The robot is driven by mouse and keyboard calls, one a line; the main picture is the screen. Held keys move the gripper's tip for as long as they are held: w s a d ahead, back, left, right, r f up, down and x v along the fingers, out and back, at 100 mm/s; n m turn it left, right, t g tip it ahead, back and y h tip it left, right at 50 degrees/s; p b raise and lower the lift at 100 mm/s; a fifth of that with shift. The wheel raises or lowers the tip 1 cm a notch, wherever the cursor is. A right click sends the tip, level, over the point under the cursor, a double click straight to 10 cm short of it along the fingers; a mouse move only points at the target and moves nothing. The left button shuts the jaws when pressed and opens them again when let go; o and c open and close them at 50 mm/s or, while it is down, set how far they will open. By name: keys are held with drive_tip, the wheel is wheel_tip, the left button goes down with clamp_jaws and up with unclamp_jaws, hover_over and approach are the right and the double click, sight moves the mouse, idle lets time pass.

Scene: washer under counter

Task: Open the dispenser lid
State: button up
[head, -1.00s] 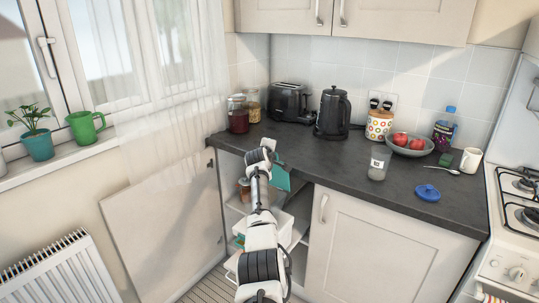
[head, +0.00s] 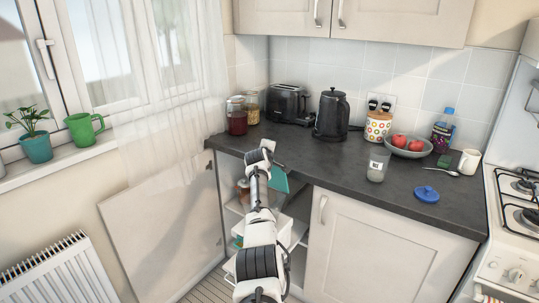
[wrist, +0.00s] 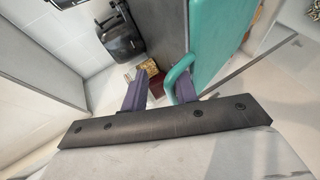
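My gripper (wrist: 158,95) has two purple fingers that stand apart, with a gap between them. A teal loop handle (wrist: 171,76) lies beside the right finger, which seems to pass inside the loop; I cannot tell whether they touch. The handle joins a flat teal body (wrist: 222,40). In the head view the teal piece (head: 279,180) shows below my gripper (head: 270,150), at the counter's front edge by the open cabinet. I cannot make out a washer or a dispenser lid for certain.
The dark counter (head: 330,165) holds a red jar (head: 237,118), toaster (head: 288,103), kettle (head: 331,116), glass jar (head: 377,165), blue lid (head: 426,194) and fruit bowl (head: 408,148). An open cabinet door (head: 165,220) stands at left. A radiator (head: 55,275) is below the window.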

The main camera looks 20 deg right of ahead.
drive_tip(key=shift+s, duration=0.1)
drive_tip(key=b+v, duration=0.3)
drive_tip(key=v, duration=1)
drive_tip(key=shift+s+a+r, duration=0.2)
drive_tip(key=shift+s, duration=0.05)
